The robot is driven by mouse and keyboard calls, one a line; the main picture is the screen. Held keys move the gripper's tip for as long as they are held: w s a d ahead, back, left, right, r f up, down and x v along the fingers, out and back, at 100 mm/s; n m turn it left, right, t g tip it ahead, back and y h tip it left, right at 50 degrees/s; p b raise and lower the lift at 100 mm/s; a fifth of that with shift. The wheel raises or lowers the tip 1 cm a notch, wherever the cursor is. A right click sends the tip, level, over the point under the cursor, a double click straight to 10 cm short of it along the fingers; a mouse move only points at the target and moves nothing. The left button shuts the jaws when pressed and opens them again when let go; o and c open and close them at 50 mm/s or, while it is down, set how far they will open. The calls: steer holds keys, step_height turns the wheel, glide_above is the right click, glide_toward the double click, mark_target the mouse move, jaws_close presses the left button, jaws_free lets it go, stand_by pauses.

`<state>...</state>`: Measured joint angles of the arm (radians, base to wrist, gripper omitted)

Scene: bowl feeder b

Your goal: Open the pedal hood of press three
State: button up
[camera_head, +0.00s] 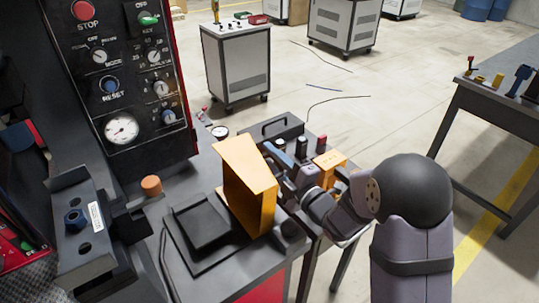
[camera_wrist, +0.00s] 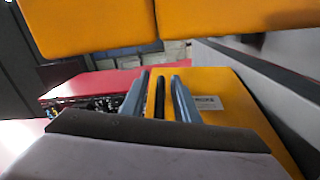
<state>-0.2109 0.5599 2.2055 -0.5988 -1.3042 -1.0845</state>
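The yellow-orange pedal hood (camera_head: 248,188) stands tilted up on the bench-top plate in the head view. The black pedal (camera_head: 201,226) lies uncovered at its left. My gripper (camera_head: 275,158) is at the right side of the hood, close to its upper edge; contact cannot be told. In the wrist view two blue-grey fingers (camera_wrist: 158,92) stand apart, with black strips and yellow surface showing between them. I see nothing clearly clamped. Yellow panels (camera_wrist: 190,22), likely the hood, fill the top of that view.
A control panel (camera_head: 124,75) with knobs and a gauge rises at the left. A black-handled tray (camera_head: 277,130) and an orange box (camera_head: 329,163) lie near my gripper. An orange knob (camera_head: 151,186) stands left of the hood. Another table (camera_head: 500,105) is at the right.

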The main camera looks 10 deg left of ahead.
steer(key=shift+w+a, duration=0.15)
jaws_close()
steer(key=s+a+r+n+b, duration=0.1)
steer(key=r+b, duration=0.1)
steer(key=shift+s+a+n+b, duration=0.3)
steer(key=shift+n, duration=0.1)
steer(key=shift+s+a+r+n, duration=0.2)
steer(key=shift+r+n, duration=0.1)
steer(key=shift+r, duration=0.05)
jaws_free()
steer(key=shift+f, duration=0.2)
